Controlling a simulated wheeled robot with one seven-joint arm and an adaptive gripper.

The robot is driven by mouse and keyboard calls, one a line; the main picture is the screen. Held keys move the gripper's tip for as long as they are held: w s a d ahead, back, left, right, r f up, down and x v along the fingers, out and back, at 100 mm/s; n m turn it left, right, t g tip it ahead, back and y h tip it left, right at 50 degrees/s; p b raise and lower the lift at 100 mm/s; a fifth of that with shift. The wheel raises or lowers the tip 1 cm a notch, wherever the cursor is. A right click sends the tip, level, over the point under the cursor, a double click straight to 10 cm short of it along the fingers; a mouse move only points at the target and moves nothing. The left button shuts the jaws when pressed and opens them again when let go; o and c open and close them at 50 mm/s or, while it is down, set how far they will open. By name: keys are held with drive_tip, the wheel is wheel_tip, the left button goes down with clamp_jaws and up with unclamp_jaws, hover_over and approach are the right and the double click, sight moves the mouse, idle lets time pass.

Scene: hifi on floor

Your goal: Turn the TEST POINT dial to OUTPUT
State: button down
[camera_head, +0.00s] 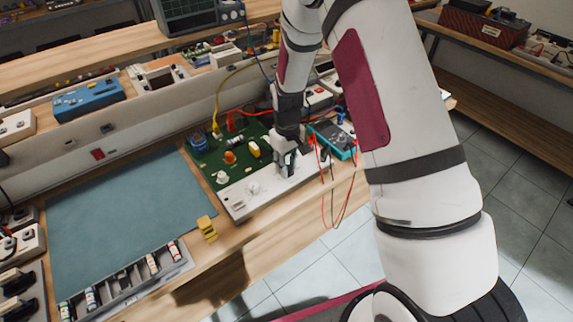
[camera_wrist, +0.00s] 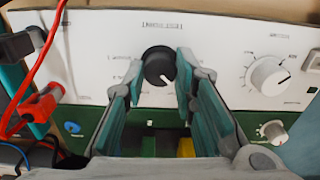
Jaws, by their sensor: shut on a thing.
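The black dial (camera_wrist: 157,62) sits on the white front panel (camera_wrist: 100,38) in the wrist view, under a label too blurred to read for sure. A pale mark on it seems to point to the lower right. Small labels around it are not legible. My gripper (camera_wrist: 159,77) has one finger on each side of the dial and is shut on it. In the head view my gripper (camera_head: 285,163) is down at the white panel (camera_head: 236,205) and hides the dial.
A white knob (camera_wrist: 270,76) is on the panel to the right in the wrist view, with a smaller one (camera_wrist: 274,131) beyond it. Red leads (camera_wrist: 38,108) are plugged in at left. A green circuit board (camera_head: 205,160) adjoins the panel. A teal mat (camera_head: 120,215) lies clear.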

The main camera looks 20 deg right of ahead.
drive_tip(key=m, duration=0.5)
drive_tip(key=shift+b, duration=0.35)
idle(0.4)
drive_tip(key=c, duration=1.3)
unclamp_jaws()
wheel_tip(320, 180, up, 12)
